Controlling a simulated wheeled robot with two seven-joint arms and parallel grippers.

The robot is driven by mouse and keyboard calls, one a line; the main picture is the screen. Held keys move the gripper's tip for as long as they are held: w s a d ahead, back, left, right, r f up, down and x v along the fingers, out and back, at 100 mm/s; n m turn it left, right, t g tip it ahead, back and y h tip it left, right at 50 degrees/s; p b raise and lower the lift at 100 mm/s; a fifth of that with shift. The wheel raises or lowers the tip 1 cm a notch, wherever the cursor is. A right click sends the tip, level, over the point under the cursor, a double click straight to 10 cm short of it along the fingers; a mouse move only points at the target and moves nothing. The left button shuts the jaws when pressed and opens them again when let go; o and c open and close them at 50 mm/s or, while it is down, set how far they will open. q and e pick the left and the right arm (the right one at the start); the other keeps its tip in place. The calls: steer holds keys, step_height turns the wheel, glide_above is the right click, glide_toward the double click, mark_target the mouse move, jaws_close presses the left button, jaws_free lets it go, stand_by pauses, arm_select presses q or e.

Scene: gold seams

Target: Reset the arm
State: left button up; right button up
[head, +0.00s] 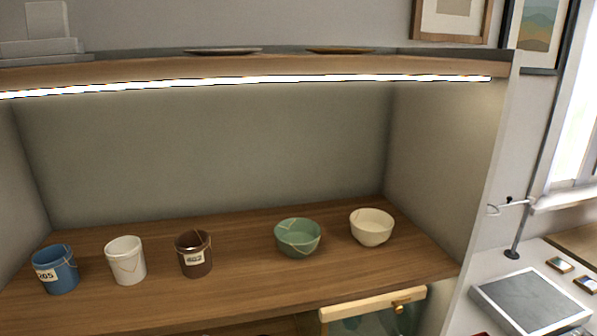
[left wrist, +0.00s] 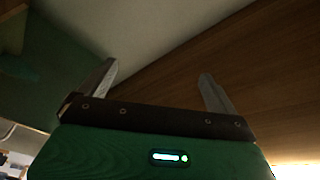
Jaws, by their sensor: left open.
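My left gripper (left wrist: 158,85) shows in the left wrist view with its two fingers spread apart and nothing between them. A brown wooden surface (left wrist: 235,65) fills the right of that view, and a pale panel (left wrist: 140,30) runs across the upper middle. I cannot tell how far the fingertips are from them. In the head view neither of my grippers nor my arms show.
A wooden shelf (head: 240,283) holds a blue cup (head: 62,277), a white cup (head: 126,264), a brown cup (head: 194,264), a green bowl (head: 298,246) and a cream bowl (head: 371,228). A grey panel (head: 528,302) lies at right.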

arm_select(q)
steer(key=s+a+f+n+g+y, duration=0.25)
steer(key=s+f+n+g, duration=0.7)
steer(key=s+f, duration=0.6)
steer(key=s+d+g+h, duration=0.2)
steer(key=s+d+g, duration=0.2)
steer(key=s+g, duration=0.55)
steer(key=s+f+m+t, duration=0.1)
steer(key=s+f+t, duration=0.15)
steer(key=f, duration=3.05)
steer(key=s+a+f+g, duration=0.2)
steer(key=s+a+f, duration=0.1)
steer(key=s+f, duration=1.4)
steer(key=shift+s+a+f, duration=0.15)
steer(key=shift+s+f, duration=0.25)
steer(key=shift+s, duration=0.75)
